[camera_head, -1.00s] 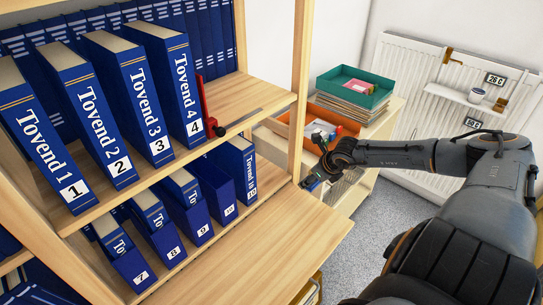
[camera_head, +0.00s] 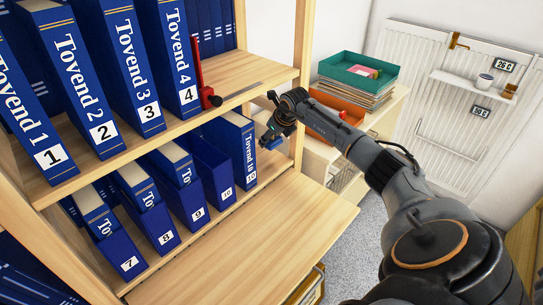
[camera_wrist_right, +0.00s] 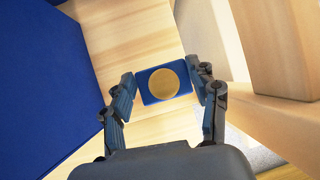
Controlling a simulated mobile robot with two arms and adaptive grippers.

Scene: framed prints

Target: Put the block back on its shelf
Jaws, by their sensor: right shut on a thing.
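My right gripper (camera_head: 270,138) is at the right end of the lower book shelf (camera_head: 262,178), close to the wooden upright (camera_head: 301,70). In the right wrist view its two fingers (camera_wrist_right: 163,85) are shut on a small blue block (camera_wrist_right: 146,92) with a gold disc on its face. In the head view only a little blue (camera_head: 273,143) of the block shows at the fingertips. In the wrist view, pale shelf wood (camera_wrist_right: 140,35) lies beyond the block. A blue book side (camera_wrist_right: 40,80) fills the left. My left gripper is in neither view.
Blue "Tovend" binders (camera_head: 120,80) stand on the upper shelf beside a red bookend (camera_head: 203,80). Smaller blue binders (camera_head: 237,140) fill most of the lower shelf. A wooden ledge (camera_head: 250,240) below is bare. Trays (camera_head: 358,67) stand on a cabinet at right.

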